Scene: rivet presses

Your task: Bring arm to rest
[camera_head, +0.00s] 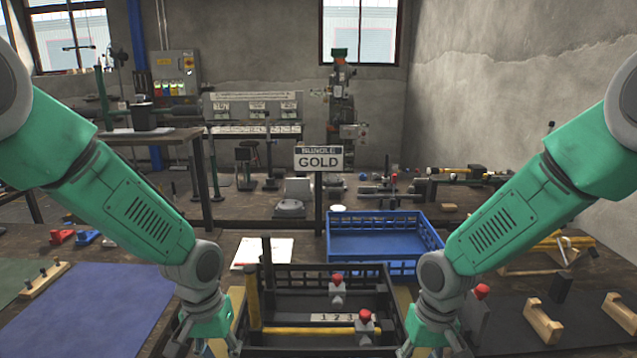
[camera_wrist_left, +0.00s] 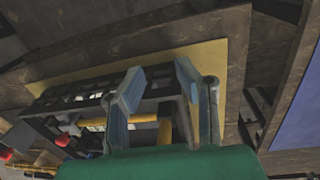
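My left gripper (camera_head: 207,345) hangs at the left side of a black crate (camera_head: 300,270), low in the head view. In the left wrist view my left gripper (camera_wrist_left: 158,75) has its two fingers apart, with nothing clearly held between them; the crate's edge (camera_wrist_left: 75,92) shows beyond. My right gripper (camera_head: 432,350) is low at the crate's right side; its fingertips are cut off by the frame's bottom edge, so its opening cannot be told. Both arms reach down from the upper corners.
The crate holds red-topped parts (camera_head: 337,288), a yellow bar (camera_head: 310,330) and a number strip. A blue mat (camera_head: 95,308) lies left; wooden blocks (camera_head: 543,325) stand right.

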